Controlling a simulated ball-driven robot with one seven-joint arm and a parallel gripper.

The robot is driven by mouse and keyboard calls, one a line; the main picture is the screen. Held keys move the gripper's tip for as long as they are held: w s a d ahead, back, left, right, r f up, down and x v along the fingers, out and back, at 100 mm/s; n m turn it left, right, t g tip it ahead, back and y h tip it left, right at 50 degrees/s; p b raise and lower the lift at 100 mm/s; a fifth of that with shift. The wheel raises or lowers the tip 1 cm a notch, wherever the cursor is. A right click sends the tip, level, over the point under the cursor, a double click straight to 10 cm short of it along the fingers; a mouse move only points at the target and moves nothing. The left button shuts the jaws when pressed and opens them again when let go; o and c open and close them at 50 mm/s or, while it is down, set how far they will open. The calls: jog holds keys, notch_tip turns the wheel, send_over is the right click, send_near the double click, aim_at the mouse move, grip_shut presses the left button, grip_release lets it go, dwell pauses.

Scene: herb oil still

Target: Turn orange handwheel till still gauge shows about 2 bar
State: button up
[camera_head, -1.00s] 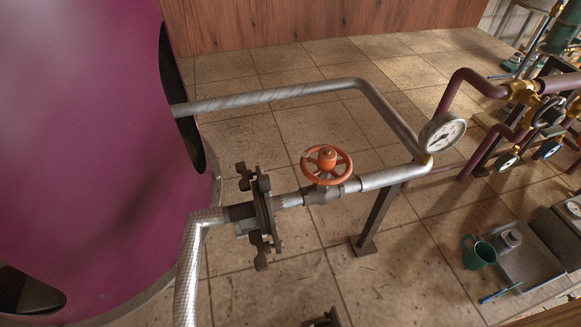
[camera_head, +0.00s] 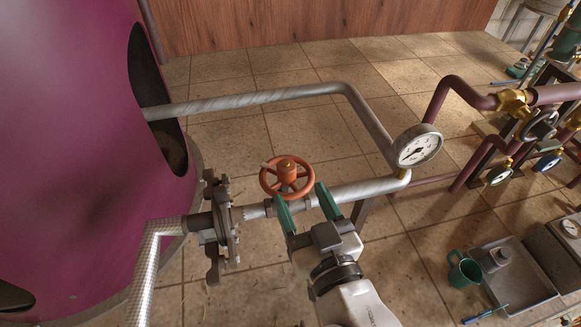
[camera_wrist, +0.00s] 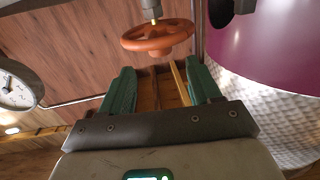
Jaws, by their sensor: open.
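The orange handwheel (camera_head: 287,176) sits on top of a valve in the grey metal pipe; it also shows in the wrist view (camera_wrist: 158,37), ahead of the fingers. The round white gauge (camera_head: 417,147) stands on the pipe to the right of the wheel; its dark needle shows, but the scale is too small to read. It is partly in the wrist view (camera_wrist: 18,85). My gripper (camera_head: 304,199) is open, its two green fingers pointing at the wheel from the near side. The wrist view shows the fingers (camera_wrist: 160,88) apart, with the wheel beyond their tips and nothing held.
A large purple still body (camera_head: 75,150) fills the left. A dark clamped flange (camera_head: 219,226) stands left of the wheel.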

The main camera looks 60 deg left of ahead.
aim_at(291, 175)
jog(key=a, duration=0.2)
jog(key=a+p, duration=0.1)
jog(key=a, duration=0.1)
jog(key=w+a, duration=0.1)
jog(key=a, duration=0.1)
jog(key=shift+a, duration=0.35)
jog(key=shift+c, duration=0.3)
jog(key=c, duration=1)
jog(key=shift+w+f, duration=0.1)
jog(key=shift+b, duration=0.3)
